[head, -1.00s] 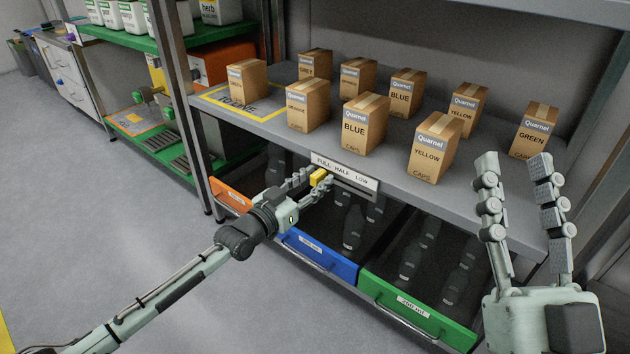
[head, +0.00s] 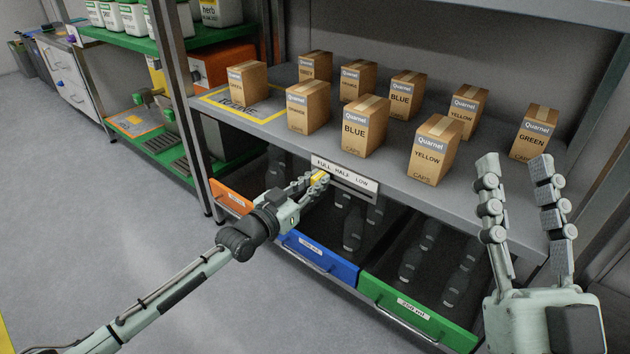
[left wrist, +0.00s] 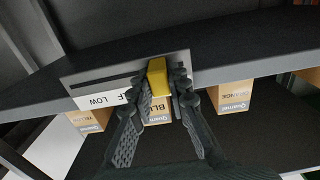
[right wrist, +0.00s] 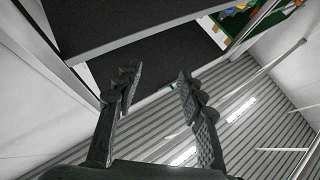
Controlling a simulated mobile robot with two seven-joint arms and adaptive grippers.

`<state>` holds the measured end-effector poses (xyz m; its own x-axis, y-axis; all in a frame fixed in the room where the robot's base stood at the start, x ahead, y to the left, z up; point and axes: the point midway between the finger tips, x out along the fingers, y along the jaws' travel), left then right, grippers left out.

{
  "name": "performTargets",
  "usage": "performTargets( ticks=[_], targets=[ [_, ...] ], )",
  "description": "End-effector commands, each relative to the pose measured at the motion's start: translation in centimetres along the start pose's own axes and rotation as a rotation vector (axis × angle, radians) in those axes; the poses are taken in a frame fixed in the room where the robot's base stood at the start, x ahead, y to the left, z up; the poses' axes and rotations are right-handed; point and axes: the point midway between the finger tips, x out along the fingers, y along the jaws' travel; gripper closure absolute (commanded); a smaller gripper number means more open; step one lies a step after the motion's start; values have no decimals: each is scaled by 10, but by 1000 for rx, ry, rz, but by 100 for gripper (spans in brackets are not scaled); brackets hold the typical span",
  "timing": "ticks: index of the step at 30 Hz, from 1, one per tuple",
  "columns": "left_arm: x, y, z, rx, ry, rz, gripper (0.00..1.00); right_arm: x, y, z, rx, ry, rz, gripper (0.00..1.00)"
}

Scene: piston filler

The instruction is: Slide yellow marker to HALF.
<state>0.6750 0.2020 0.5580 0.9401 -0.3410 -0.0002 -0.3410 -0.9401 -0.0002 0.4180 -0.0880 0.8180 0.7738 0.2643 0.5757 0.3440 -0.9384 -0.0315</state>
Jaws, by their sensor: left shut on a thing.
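The yellow marker (head: 319,178) sits at the left end of the slotted rail on the shelf's front edge, below the word FULL. The white label (head: 343,173) above the slot reads FULL, HALF, LOW from left to right. My left gripper (head: 316,183) is shut on the marker, its fingers hiding part of it. In the left wrist view the yellow marker (left wrist: 157,77) lies between the fingertips, and the label (left wrist: 100,99) is partly covered. My right gripper (head: 515,165) is open and empty, raised at the right, away from the rail.
Several cap boxes, such as the nearest blue one (head: 362,126), stand on the grey shelf above the rail. Below are open bins with an orange, a blue (head: 318,259) and a green front (head: 415,310), holding dark bottles. A metal post (head: 176,100) stands to the left.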

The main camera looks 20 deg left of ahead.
Motion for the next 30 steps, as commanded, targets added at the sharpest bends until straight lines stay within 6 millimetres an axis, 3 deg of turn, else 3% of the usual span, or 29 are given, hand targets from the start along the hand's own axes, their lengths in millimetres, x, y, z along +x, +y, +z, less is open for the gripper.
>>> performTargets(
  ticks=[6,15,26,27,30],
  targets=[
    [0,21,-3,-4,0,2,100,-2,7,38,-22,-237,9,60],
    [0,47,-1,-2,-1,1,100,-31,20,93,-50,-565,30,60],
    [0,50,0,0,0,1,100,-37,22,100,-53,-602,33,60],
    [0,50,0,0,0,1,83,-37,22,100,-53,-602,33,60],
    [0,50,0,0,0,1,70,-36,22,100,-53,-601,32,60]
  ],
)
